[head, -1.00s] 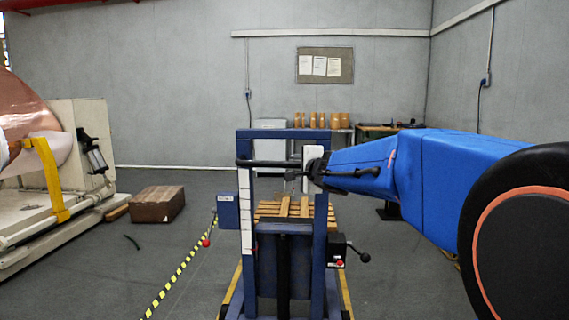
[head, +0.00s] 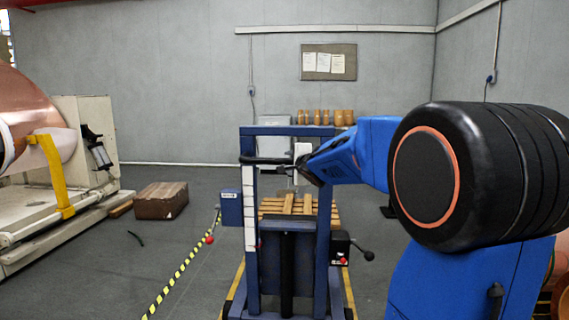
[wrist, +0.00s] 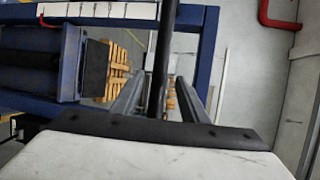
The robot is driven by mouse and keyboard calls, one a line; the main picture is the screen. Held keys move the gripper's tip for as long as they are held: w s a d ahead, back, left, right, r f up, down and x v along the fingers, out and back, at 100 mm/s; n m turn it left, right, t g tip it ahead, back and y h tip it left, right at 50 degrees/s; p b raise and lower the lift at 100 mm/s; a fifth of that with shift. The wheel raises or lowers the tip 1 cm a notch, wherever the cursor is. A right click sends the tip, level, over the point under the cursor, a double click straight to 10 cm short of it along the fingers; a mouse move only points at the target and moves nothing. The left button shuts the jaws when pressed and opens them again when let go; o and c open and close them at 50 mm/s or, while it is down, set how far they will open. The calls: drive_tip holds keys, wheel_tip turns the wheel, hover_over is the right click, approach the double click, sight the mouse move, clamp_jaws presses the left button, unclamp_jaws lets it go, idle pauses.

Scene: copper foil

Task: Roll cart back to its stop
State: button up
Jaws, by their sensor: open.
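The cart (head: 247,215) is a blue upright frame with a black handle bar (head: 265,161) across its upper part. It stands in the middle of the head view, with wooden slats (head: 290,204) behind it. My gripper (head: 303,168) is at the right part of the handle bar. In the wrist view the black bar (wrist: 163,50) runs between the two grey fingers of my open gripper (wrist: 160,98). Whether either finger touches the bar cannot be told. I cannot pick out the cart's stop.
A yellow-black striped line (head: 178,277) runs along the floor left of the cart. A brown box (head: 161,201) sits further left, beside a pale machine (head: 85,120) with a copper roll (head: 25,105). A black lever (head: 361,251) juts from the cart's right side. Grey floor is clear at front left.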

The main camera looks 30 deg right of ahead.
sight(285, 160)
drive_tip(key=shift+x, duration=3.05)
drive_tip(key=shift+f, duration=0.1)
clamp_jaws()
drive_tip(key=shift+w+d, duration=0.45)
drive_tip(key=shift+w, duration=0.25)
